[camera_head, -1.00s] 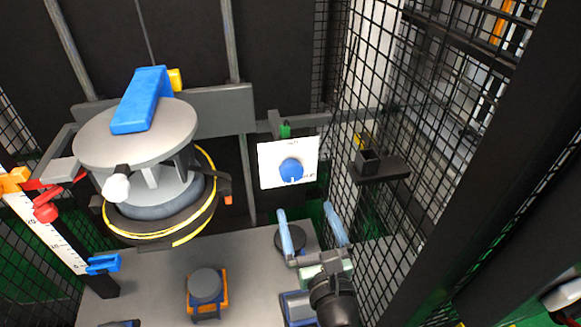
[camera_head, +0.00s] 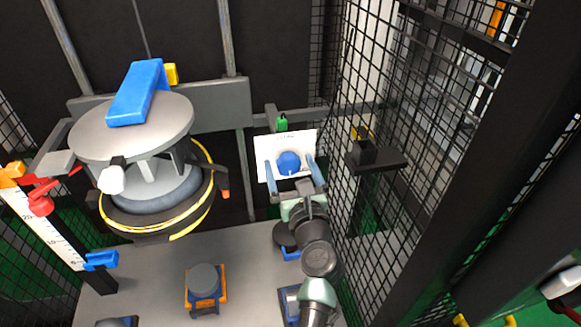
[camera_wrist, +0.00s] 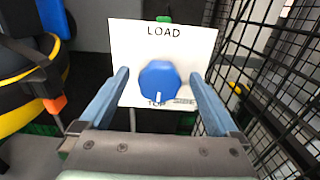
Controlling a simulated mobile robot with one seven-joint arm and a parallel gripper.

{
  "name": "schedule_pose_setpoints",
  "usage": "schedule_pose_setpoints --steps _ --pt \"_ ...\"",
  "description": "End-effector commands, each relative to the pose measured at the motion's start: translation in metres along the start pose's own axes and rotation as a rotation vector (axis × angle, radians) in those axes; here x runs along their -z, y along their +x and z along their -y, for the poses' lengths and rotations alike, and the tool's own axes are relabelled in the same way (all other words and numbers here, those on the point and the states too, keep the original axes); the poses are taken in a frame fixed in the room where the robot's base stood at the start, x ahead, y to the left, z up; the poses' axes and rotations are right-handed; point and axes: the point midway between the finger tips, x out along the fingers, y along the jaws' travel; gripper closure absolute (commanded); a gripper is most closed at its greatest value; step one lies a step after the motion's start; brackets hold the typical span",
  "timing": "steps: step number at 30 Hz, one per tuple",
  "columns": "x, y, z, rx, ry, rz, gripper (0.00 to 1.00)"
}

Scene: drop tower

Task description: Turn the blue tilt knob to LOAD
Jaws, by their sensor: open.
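The blue tilt knob (camera_head: 288,163) sits on a white panel (camera_head: 265,147) right of the drop tower's round carriage. In the wrist view the knob (camera_wrist: 160,80) is centred under the word LOAD, with more lettering, partly hidden, along the panel's lower edge. A white mark on the knob points down, away from LOAD. My gripper (camera_head: 291,170) is open, with its blue fingers on the left and right of the knob. In the wrist view my gripper (camera_wrist: 160,85) shows gaps on both sides of the knob. Whether the fingertips reach the knob's depth I cannot tell.
A black mesh fence (camera_head: 350,100) stands close on the right, with a dark bracket (camera_head: 376,158) on it. The round carriage (camera_head: 130,130) with a blue block on top is at the left. An orange-edged block (camera_head: 205,285) stands on the grey base plate below.

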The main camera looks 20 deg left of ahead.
Motion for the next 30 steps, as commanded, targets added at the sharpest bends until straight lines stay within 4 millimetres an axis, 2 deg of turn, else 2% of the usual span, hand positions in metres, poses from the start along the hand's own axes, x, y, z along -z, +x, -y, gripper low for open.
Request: schedule_pose_setpoints --steps 2,3,15,17,24,30 --pt "0.0000 -0.0001 -0.0001 0.000 0.000 0.000 0.03" --pt "0.0000 -0.0002 -0.0001 0.000 0.000 0.000 0.07" --pt "0.0002 -0.0005 0.0000 0.000 0.000 0.000 0.79" --pt "0.0002 -0.0005 0.0000 0.000 0.000 0.000 0.88" --pt "0.0006 -0.0006 -0.0001 0.000 -0.020 0.000 0.89" --pt "0.0012 -0.0006 -0.0008 -0.001 -0.106 0.000 0.89"
